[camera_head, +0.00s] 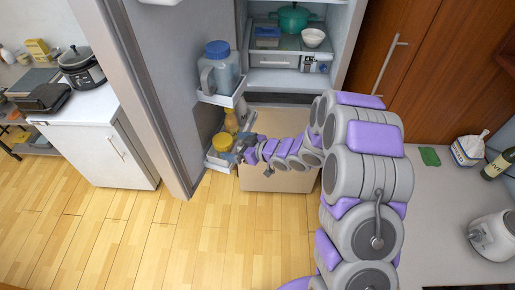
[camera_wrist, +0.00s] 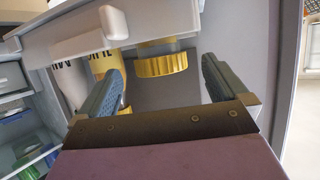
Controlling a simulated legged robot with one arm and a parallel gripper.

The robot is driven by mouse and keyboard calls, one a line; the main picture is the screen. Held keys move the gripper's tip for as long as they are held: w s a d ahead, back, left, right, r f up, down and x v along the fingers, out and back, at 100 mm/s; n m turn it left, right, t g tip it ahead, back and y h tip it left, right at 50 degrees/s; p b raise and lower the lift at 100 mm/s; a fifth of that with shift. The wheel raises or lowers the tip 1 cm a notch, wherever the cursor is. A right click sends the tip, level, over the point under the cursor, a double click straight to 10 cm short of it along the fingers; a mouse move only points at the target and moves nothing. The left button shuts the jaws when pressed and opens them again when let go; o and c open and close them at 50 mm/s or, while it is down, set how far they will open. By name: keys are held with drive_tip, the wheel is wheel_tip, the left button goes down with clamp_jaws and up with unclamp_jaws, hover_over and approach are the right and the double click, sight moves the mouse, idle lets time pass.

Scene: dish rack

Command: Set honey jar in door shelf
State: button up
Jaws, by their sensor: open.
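The honey jar, with a yellow lid (camera_head: 222,140), stands upright in the lower door shelf (camera_head: 216,163) of the open fridge. In the wrist view, which looks inverted, the ribbed yellow lid (camera_wrist: 163,66) shows between and just beyond my fingertips, and the shelf's pale front wall (camera_wrist: 220,22) hides most of the jar's body. My gripper (camera_head: 245,147) is beside the shelf's right side. It also shows in the wrist view (camera_wrist: 160,72), with its two fingers wide apart and nothing held. I cannot tell whether a finger touches the jar.
A yellow bottle (camera_head: 231,122) and a pale lettered bottle (camera_wrist: 70,72) stand near the jar. A blue-lidded jug (camera_head: 218,68) fills much of the upper door shelf (camera_head: 222,98). Fridge shelves and a drawer (camera_head: 274,58) lie right of the door. The floor at left is clear.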

drive_tip(key=v, duration=1)
drive_tip(key=shift+d, duration=0.1)
clamp_jaws()
idle(0.9)
idle(0.6)
